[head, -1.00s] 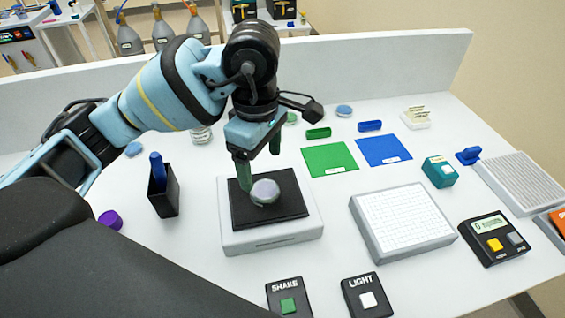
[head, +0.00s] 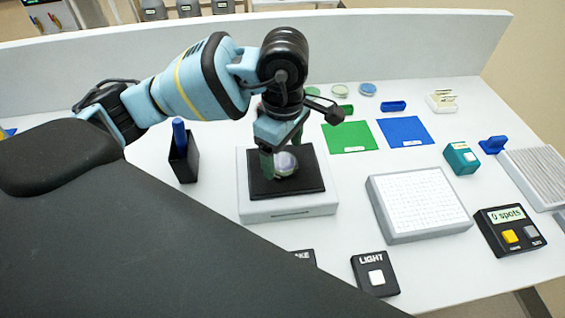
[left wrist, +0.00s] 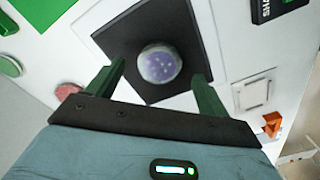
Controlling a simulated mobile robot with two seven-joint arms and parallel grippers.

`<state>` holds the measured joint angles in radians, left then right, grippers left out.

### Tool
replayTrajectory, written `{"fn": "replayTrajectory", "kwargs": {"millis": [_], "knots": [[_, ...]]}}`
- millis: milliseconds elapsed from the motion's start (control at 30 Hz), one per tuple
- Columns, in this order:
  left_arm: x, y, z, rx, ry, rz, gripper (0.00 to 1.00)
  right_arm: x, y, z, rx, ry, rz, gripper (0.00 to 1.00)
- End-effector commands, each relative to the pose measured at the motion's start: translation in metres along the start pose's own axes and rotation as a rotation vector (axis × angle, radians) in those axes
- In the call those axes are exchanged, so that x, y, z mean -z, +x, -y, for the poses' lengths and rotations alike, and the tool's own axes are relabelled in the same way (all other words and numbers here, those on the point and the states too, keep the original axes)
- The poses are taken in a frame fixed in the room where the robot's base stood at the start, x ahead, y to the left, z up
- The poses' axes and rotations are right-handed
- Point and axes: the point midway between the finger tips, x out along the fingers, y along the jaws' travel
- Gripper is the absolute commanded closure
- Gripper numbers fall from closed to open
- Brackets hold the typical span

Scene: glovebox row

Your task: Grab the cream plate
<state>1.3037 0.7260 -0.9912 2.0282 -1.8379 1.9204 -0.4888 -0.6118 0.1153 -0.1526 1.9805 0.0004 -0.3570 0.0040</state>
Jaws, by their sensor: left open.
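A small round pale lavender-grey plate with light spots (head: 286,163) lies on the black pad (head: 310,181) of a white-grey device. It also shows in the left wrist view (left wrist: 160,63). My left gripper (head: 282,155) is open just over this plate, its green fingers to either side; in the left wrist view (left wrist: 157,74) nothing is between the tips except the plate beyond them. A pale, cream-looking plate (head: 339,90) lies at the back of the table, between a green and a blue one. I cannot tell for sure which plate is the cream one. My right gripper is not in view.
A black holder (head: 184,166) with a blue item stands left of the device. Green (head: 350,137) and blue (head: 405,131) mats lie behind, a white gridded block (head: 420,200) to the right. A LIGHT button box (head: 375,273) is in front. My dark body hides the front left.

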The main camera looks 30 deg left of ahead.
Motion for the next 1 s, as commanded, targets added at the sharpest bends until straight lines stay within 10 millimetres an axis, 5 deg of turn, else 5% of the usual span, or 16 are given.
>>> {"fn": "replayTrajectory", "kwargs": {"millis": [167,433,800,1000], "knots": [[0.000,0.018,0.000,-0.001,-0.001,0.001,0.21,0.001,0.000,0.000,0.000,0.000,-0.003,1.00],[0.000,0.021,0.000,-0.002,0.000,0.001,0.21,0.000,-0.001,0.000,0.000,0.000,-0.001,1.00],[0.000,0.021,0.000,-0.002,0.000,0.001,0.68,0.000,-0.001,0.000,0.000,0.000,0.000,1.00],[0.000,0.021,0.000,-0.002,0.000,0.001,0.73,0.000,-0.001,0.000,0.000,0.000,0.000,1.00]]}}
